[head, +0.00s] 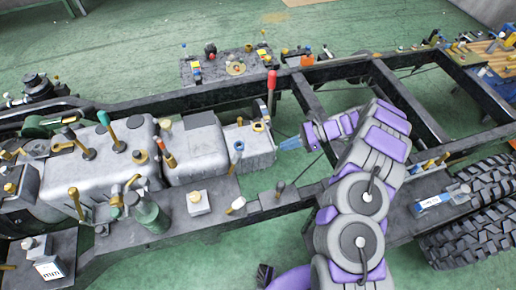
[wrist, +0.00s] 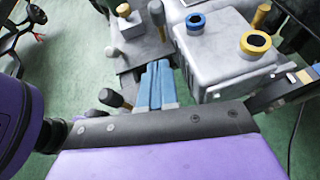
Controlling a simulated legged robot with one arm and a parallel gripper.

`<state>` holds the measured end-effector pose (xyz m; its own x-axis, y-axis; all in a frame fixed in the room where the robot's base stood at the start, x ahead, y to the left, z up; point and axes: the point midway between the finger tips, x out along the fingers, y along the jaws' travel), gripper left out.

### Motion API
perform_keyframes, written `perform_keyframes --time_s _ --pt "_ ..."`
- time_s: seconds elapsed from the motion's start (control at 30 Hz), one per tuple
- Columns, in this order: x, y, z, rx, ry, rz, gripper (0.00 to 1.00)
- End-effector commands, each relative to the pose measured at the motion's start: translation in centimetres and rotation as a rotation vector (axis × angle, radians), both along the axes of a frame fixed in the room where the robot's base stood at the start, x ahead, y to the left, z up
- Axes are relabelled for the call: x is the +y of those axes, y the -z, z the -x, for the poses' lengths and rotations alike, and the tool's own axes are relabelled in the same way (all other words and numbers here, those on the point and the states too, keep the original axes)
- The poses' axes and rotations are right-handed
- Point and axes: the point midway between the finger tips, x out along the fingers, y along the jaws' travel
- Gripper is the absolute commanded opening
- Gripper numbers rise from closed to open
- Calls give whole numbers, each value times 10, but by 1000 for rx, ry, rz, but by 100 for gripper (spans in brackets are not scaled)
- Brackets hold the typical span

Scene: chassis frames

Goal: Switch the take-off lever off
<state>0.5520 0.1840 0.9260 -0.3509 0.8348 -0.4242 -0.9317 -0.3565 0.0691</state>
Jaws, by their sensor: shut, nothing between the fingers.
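Several levers stand along the chassis, and no readable label shows which is the take-off lever. A tall red-handled lever (head: 271,82) stands upright behind the end of the grey gearbox (head: 196,150). A dark-tipped lever (head: 280,188) stands on the near side of the rail. My gripper (head: 283,145) is at the right end of the gearbox, with its blue fingers pointing left. In the wrist view its fingers (wrist: 160,72) are together and empty.
The gearbox top in the wrist view carries a blue ring cap (wrist: 196,21) and a yellow ring cap (wrist: 255,43). The black frame rails (head: 400,98) run past my arm. Tyres (head: 470,235) lie at the lower right. Green floor (head: 130,40) is clear behind.

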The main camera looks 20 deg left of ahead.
Motion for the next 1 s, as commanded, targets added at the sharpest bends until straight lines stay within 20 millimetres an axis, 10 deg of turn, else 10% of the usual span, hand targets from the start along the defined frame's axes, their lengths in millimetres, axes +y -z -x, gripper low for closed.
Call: perform_keyframes --time_s 0.47,1.0 --pt "12 6 3 -2 -2 1 0" --pt "95 40 38 -3 -1 -1 0"
